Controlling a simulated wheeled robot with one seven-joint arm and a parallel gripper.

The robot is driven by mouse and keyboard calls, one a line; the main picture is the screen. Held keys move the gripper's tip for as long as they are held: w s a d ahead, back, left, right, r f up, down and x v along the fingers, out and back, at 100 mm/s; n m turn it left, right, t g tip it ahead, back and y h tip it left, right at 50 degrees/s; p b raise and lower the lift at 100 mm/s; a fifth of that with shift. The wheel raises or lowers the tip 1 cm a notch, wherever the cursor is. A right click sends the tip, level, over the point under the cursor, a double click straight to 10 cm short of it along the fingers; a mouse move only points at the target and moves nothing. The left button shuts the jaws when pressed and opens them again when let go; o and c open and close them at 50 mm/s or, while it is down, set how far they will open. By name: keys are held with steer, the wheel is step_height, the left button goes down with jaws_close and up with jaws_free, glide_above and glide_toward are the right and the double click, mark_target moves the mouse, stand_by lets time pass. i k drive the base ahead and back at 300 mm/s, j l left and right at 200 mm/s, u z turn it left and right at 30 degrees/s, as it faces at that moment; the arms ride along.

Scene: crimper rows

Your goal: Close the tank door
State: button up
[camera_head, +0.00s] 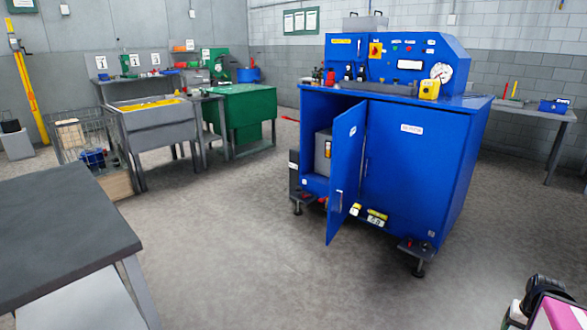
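A grey box shape shows inside the opening (322,155). The right front panel of the cabinet is flush. Which part the task calls the tank door is not labelled legibly; the open blue door is the only door seen ajar. A black and pink part at the bottom right corner (550,305) looks like part of my arm. Its fingertips cannot be made out, and it is well apart from the door.
A dark-topped table (60,225) fills the left foreground. A grey sink bench (155,125), a green cabinet (240,115) and a wire cage (85,150) stand at the back left. A grey side table (545,112) is at the right. The floor before the cabinet (270,270) is clear.

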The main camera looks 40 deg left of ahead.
mark_target(349, 127)
steer(key=u, duration=1.35)
